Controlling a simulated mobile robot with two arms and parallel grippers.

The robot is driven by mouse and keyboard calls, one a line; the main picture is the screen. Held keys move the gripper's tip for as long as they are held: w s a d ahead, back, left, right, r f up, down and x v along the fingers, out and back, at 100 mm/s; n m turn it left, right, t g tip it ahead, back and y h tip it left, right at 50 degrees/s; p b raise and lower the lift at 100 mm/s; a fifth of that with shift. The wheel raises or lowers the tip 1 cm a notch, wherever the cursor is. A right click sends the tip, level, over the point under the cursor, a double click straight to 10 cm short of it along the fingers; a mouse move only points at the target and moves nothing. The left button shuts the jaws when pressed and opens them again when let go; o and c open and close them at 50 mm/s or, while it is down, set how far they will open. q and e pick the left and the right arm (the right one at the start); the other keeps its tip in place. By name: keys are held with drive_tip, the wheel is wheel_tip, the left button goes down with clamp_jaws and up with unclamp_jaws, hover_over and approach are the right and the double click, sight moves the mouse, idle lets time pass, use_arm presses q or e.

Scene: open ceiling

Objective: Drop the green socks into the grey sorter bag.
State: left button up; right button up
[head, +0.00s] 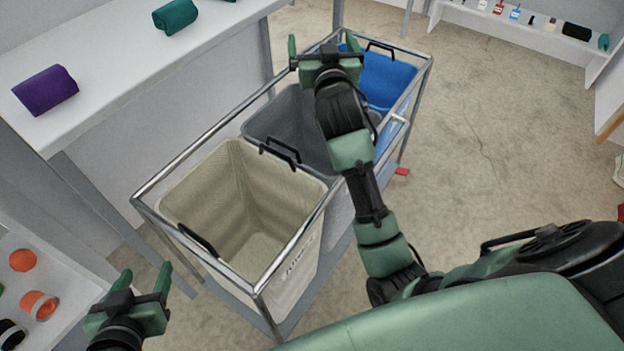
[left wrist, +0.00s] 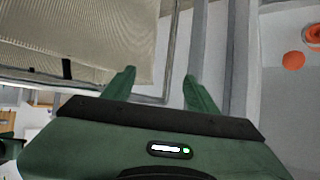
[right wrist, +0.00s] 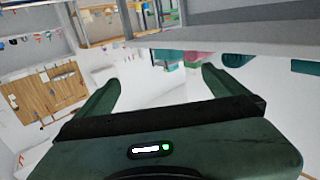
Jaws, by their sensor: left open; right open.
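The grey sorter bag (head: 290,112) hangs in the middle of a metal frame, between a beige bag and a blue bag. Its visible inside shows no socks, but my right arm hides part of it. My right gripper (head: 322,42) is open and empty above the frame, near the far side of the grey and blue bags. My left gripper (head: 146,270) is open and empty at the lower left, beside the beige bag. I cannot make out the green socks for certain; a small green thing (head: 2,289) is cut off at the left edge, beside orange rolls.
The beige bag (head: 180,205) is nearest and the blue bag (head: 390,75) farthest in the metal frame. A white table (head: 110,60) at the upper left holds a purple roll (head: 45,90) and a teal roll (head: 175,16). A white surface at the lower left holds orange rolls (head: 40,305).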

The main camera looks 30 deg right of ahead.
use_arm(q)
drive_tip(key=s+a+f+g+y+p, duration=0.1)
drive_tip(key=s+a+f+g, duration=0.1)
drive_tip(key=s, duration=0.4)
drive_tip(key=s+a+f+g+y+p, duration=0.1)
drive_tip(key=s+a+f+g+p, duration=0.1)
drive_tip(key=s+f+g, duration=0.2)
drive_tip(key=s+g, duration=0.1)
drive_tip(key=s, duration=0.2)
drive_tip(key=shift+s+a+f+g, duration=0.2)
drive_tip(key=shift+a+f+g, duration=0.05)
drive_tip(key=shift+g, duration=0.15)
use_arm(e)
wheel_tip(320, 180, up, 10)
